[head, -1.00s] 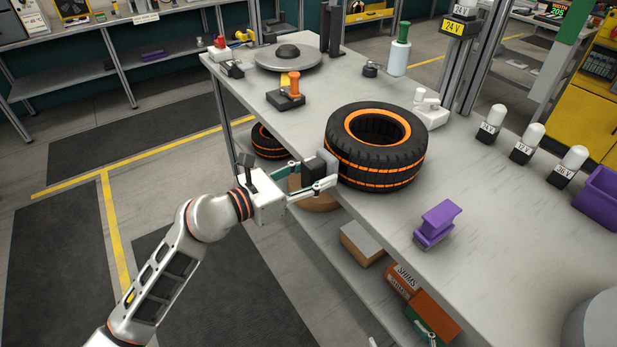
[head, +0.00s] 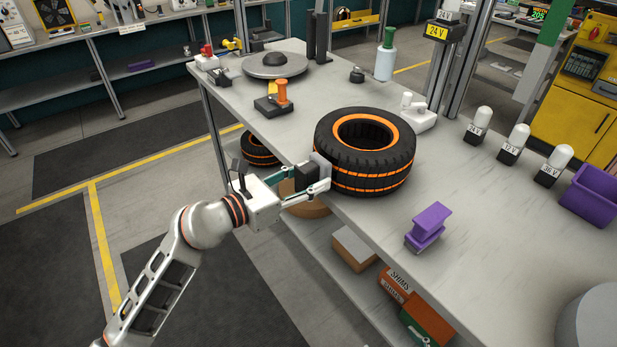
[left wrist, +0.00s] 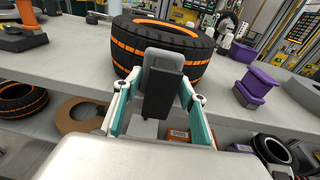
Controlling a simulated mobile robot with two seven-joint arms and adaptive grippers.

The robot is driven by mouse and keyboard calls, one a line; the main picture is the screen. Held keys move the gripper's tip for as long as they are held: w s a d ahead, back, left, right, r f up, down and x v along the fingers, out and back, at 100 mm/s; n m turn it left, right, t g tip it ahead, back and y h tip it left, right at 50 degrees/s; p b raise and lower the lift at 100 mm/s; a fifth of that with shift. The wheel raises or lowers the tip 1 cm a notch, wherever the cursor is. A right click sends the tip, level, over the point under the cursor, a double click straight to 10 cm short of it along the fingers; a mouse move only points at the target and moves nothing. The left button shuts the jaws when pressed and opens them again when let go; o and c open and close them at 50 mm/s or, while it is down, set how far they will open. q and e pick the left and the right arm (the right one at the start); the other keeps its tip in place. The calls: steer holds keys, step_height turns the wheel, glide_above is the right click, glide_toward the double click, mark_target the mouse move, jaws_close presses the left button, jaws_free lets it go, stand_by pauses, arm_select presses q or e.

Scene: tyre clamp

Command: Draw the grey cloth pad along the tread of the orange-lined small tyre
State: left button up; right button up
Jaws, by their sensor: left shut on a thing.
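The orange-lined small tyre (head: 372,160) lies flat on the grey bench, black with orange rings on its tread and rim. It also shows in the left wrist view (left wrist: 190,42). My left gripper (head: 318,185) is at the tyre's near left side, shut on the black handle block (head: 306,177) of the grey cloth pad (head: 322,167). In the left wrist view the pad (left wrist: 163,60) stands upright against or very close to the tread; exact contact cannot be told. The pad's face toward the tyre is hidden. My right gripper is not in view.
A purple block (head: 429,226) stands on the bench to the right of the tyre, and an orange-knobbed device (head: 278,100) to its left. A white fixture (head: 418,112) stands close behind the tyre. Boxes (head: 354,248) sit on the shelf below.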

arm_select(q)
steer(key=shift+w+d, duration=0.25)
stand_by(0.8)
steer(key=shift+s+d+p, duration=0.4)
steer(key=shift+s+p, duration=0.1)
steer(key=shift+p, duration=0.2)
steer(key=shift+w+a+b, duration=0.4)
steer(key=shift+w+a, duration=0.35)
steer(key=shift+w, duration=0.2)
steer(key=shift+s, duration=0.1)
